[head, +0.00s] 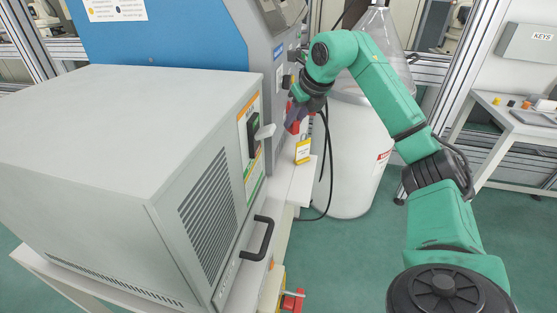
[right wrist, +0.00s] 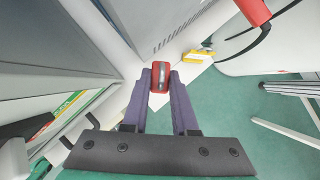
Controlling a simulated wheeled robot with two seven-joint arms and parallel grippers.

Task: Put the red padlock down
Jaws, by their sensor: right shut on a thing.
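The red padlock (right wrist: 159,77) sits between the purple fingertips of my right gripper (right wrist: 160,82) in the right wrist view, and the gripper is shut on it. Its grey part faces the camera. In the head view my right gripper (head: 297,116) is beside the blue and grey machine, above a narrow white ledge. A small red patch (head: 294,128) shows just below the fingers there, probably the padlock. I cannot tell whether the padlock touches the ledge. My left gripper is not in view.
A yellow tag (head: 303,152) stands at the ledge's edge, close to my gripper. The grey cabinet (head: 130,125) with a black handle (head: 259,240) fills the left. A white drum (head: 352,160) and black cables are right behind.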

